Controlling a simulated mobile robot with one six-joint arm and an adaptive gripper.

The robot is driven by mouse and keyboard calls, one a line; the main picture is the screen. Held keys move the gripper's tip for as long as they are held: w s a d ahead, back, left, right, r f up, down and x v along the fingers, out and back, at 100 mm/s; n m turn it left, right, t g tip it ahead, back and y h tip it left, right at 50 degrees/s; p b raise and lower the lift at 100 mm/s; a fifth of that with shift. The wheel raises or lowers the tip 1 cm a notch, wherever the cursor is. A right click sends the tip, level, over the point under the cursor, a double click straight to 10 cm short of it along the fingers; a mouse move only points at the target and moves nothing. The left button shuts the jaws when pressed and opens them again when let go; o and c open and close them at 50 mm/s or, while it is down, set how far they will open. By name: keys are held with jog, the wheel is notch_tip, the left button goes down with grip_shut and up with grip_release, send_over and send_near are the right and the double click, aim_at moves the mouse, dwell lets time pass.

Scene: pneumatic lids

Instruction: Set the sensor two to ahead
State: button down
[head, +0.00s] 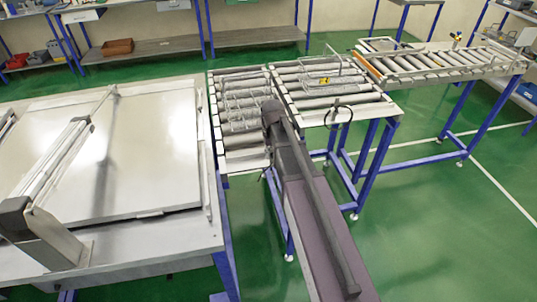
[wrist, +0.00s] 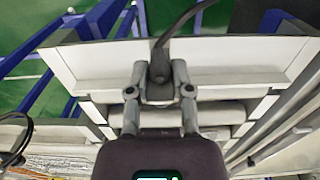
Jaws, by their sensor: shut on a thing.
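In the wrist view my gripper (wrist: 159,78) is shut on a small dark sensor (wrist: 158,67) at the white end plate of a roller conveyor. A black cable runs from the sensor up and to the right. No number on it can be read, so I cannot tell from a mark which sensor it is. Its exact facing is also unclear. In the head view my arm hides the gripper and the held sensor, at the near end of the left roller conveyor (head: 232,141).
A middle roller conveyor (head: 345,114) adjoins on the right, with a black cable loop (head: 349,128) at its near edge. Another roller conveyor (head: 487,66) stands farther right. A large metal table (head: 140,247) with a flat lid (head: 150,150) is on the left. Green floor is free at lower right.

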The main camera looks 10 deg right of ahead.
jog(key=shift+c, duration=2.4)
grip_release()
jog(key=s+a, duration=0.1)
jog(key=s, duration=1.4)
jog(key=shift+s+a, duration=0.15)
jog(key=shift+s, duration=0.15)
